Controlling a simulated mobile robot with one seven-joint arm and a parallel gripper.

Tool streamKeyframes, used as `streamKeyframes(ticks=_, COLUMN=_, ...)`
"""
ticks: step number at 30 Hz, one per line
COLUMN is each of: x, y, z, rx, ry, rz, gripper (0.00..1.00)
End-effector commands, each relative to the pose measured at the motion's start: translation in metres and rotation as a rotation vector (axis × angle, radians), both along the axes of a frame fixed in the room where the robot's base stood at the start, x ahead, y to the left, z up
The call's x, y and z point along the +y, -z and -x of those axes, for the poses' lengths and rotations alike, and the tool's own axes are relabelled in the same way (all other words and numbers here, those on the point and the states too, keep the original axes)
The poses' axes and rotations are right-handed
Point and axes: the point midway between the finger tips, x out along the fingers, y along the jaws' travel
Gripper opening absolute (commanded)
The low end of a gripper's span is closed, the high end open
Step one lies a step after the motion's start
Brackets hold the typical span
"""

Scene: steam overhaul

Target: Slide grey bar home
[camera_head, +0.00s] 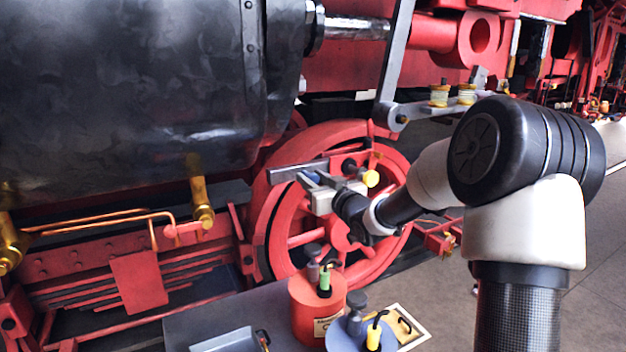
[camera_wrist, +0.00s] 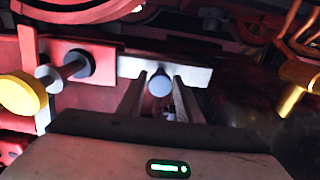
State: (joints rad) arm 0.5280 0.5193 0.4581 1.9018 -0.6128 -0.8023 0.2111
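The grey bar (camera_head: 298,168) is a flat metal strip lying across the upper part of the red spoked wheel in the head view. In the wrist view the grey bar (camera_wrist: 195,74) runs sideways just past my fingertips. A round blue-grey knob (camera_wrist: 159,85) stands out in front of it, facing the camera. My gripper (camera_head: 308,179) reaches the bar from the lower right. In the wrist view the fingers of my gripper (camera_wrist: 160,82) stand on both sides of the knob, with hardly any gap, and seem shut on it. The fingertips' exact contact is hard to see.
A yellow-ended knob (camera_head: 370,178) sticks out beside the bar's right end and shows large at left in the wrist view (camera_wrist: 20,95). A brass fitting (camera_wrist: 298,82) is at right there. Below stand a red can (camera_head: 318,305) and a blue container (camera_head: 350,335).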

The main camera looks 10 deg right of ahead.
Motion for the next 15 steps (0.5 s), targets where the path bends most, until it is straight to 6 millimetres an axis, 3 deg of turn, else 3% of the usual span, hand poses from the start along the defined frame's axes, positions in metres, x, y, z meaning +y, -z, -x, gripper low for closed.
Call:
streamKeyframes(ticks=1, x=0.000, y=0.000, z=0.000, rx=0.000, ry=0.000, rz=0.000, gripper=0.23)
streamKeyframes(ticks=5, x=0.000, y=0.000, z=0.000, rx=0.000, ry=0.000, rz=0.000, gripper=0.01)
streamKeyframes(ticks=11, x=-0.003, y=0.000, z=-0.001, rx=0.000, ry=0.001, rz=0.000, gripper=0.00)
streamKeyframes(ticks=15, x=-0.021, y=-0.002, z=-0.007, rx=0.000, ry=0.005, rz=0.000, gripper=0.00)
